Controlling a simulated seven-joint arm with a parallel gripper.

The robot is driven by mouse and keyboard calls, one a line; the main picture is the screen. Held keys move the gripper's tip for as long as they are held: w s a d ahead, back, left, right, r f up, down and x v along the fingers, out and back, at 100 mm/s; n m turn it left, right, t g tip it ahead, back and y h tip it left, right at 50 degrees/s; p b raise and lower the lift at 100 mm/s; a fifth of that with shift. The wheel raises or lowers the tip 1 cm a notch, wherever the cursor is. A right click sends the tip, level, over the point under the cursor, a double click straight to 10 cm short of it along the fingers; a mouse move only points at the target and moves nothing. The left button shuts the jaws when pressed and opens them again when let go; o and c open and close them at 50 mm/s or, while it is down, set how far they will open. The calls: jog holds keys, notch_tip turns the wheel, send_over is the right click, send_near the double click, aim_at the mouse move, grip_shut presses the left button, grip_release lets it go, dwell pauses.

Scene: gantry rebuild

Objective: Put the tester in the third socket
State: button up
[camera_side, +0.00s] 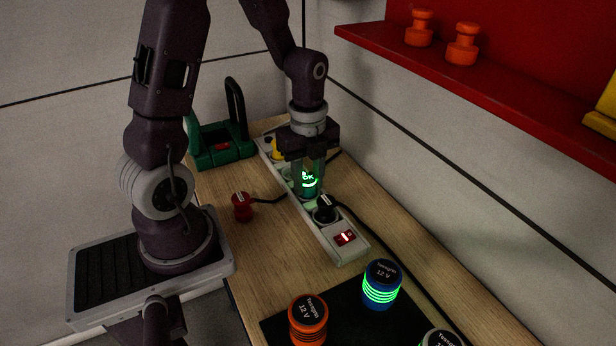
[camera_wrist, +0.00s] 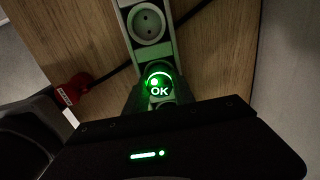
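The tester (camera_side: 309,182) glows green and reads OK, standing over the white socket strip (camera_side: 345,252). It also shows in the wrist view (camera_wrist: 158,86). My gripper (camera_side: 308,172) points down with one finger on each side of the tester and looks shut on it. The tester's base is hidden, so I cannot tell exactly how it sits or in which socket. A bare round socket (camera_wrist: 148,24) shows just above the tester in the wrist view. A yellow plug (camera_side: 278,149) is at the strip's far end. A black plug (camera_side: 325,208) is at the near end.
A red plug (camera_side: 242,206) with a dark cable is on the table left of the strip. The strip's red switch (camera_side: 344,238) is lit. A green case (camera_side: 222,147) stands behind. Orange (camera_side: 308,322) and blue (camera_side: 381,284) Tensogrip 12 V cylinders stand in front. A red shelf (camera_side: 480,80) overhangs at right.

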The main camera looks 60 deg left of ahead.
aim_at(308, 177)
jog(key=shift+o, duration=0.4)
jog(key=shift+r, duration=0.1)
notch_tip(308, 177, up, 11)
dwell(0.6)
jog(key=s+d+r+n+t, duration=0.5)
jog(key=s+d+n, duration=0.5)
jog(key=n, duration=0.8)
jog(key=shift+s+r+t, duration=0.3)
jog(key=shift+s+r, duration=0.65)
jog(key=shift+s, duration=0.15)
